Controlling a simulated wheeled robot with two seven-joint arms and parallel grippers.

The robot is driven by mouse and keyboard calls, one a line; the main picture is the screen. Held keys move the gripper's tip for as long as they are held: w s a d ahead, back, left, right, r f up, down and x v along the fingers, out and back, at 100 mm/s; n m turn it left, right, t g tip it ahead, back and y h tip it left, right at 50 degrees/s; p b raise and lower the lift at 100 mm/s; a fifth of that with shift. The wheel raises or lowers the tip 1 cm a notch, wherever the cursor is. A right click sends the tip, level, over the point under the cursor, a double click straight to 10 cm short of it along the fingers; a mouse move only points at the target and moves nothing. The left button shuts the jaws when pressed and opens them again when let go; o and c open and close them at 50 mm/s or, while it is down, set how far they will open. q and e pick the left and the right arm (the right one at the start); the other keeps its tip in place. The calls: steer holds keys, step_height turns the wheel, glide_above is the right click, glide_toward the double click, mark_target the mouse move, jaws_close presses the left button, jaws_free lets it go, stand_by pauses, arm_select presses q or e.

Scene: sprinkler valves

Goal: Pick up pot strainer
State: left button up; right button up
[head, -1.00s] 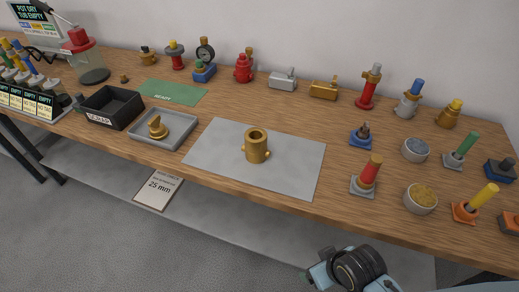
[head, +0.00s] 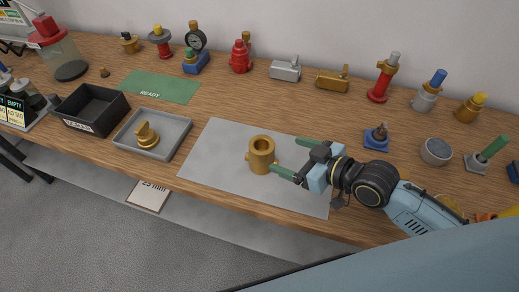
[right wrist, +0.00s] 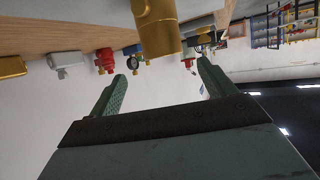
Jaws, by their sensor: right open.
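A brass pot-shaped fitting (head: 262,154) with an open top and small side lugs stands upright on the grey mat; I take it as the pot strainer. My right gripper (head: 288,157) is open, with green fingers pointing left toward it. One fingertip is close to the fitting's lower right side; I cannot tell whether it touches. In the right wrist view the fitting (right wrist: 158,28) appears inverted at the top, beyond the empty gap of the gripper (right wrist: 162,75). Another brass piece (head: 147,134) sits in the grey tray. My left gripper is not in view.
The grey mat (head: 210,160) is otherwise clear. Left of it are the grey tray (head: 121,141), a black bin (head: 90,122) and a green READY mat (head: 165,88). Several valves line the back; a blue-based fitting (head: 376,140) and a grey bowl (head: 436,151) stand near my right arm.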

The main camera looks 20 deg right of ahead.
mark_target(256, 144)
steer(key=x, duration=0.6)
steer(key=shift+a, duration=0.1)
steer(key=shift+w+a+f, duration=0.15)
steer(key=shift+w+a, duration=0.1)
steer(key=shift+w, duration=0.05)
steer(key=b+x, duration=0.1)
steer(key=x, duration=0.3)
steer(key=shift+w+a+f, duration=0.2)
steer(key=shift+w+a, duration=0.05)
steer(key=c, duration=1.3)
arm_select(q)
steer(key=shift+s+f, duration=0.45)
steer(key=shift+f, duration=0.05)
arm_select(e)
steer(key=shift+r, duration=0.1)
steer(key=shift+c, duration=1.1)
